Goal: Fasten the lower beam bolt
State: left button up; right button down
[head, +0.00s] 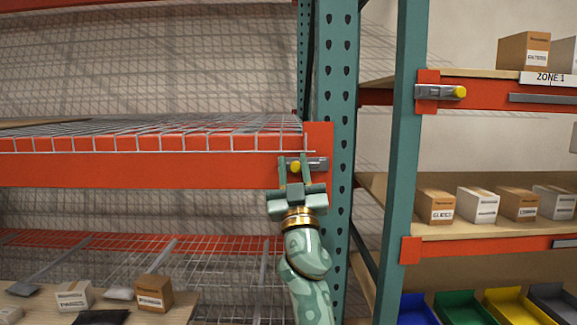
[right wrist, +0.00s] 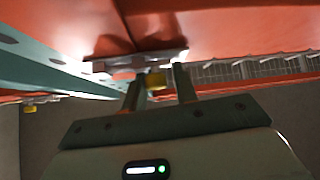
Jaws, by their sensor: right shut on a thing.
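The lower beam bolt has a yellow head (head: 295,167) in a grey metal latch (head: 318,164) at the right end of the orange beam (head: 150,170), beside the teal upright (head: 335,110). My right gripper (head: 294,160) reaches up from below, with a finger on each side of the yellow head, and is shut on it. In the right wrist view, the yellow head (right wrist: 156,80) shows between the two fingers (right wrist: 158,76), under the latch (right wrist: 135,64). The bolt's shaft is hidden. My left gripper is not in view.
A wire mesh deck (head: 200,130) lies behind the beam. A second latch with a yellow knob (head: 459,92) is on the right-hand rack. Small boxes (head: 435,206) and coloured bins (head: 465,308) stand on its shelves. Lower left, boxes (head: 153,292) sit on a board.

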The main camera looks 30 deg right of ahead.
jog(key=shift+s+d+r+p, duration=0.1)
jog(key=shift+s+d+p, duration=0.25)
jog(key=shift+d, duration=0.4)
jog(key=shift+a, duration=0.1)
jog(key=c, duration=1.5)
grip_release()
jog(key=shift+o, duration=1.1)
jog(key=shift+s+d, duration=0.15)
jog(key=shift+d, duration=0.15)
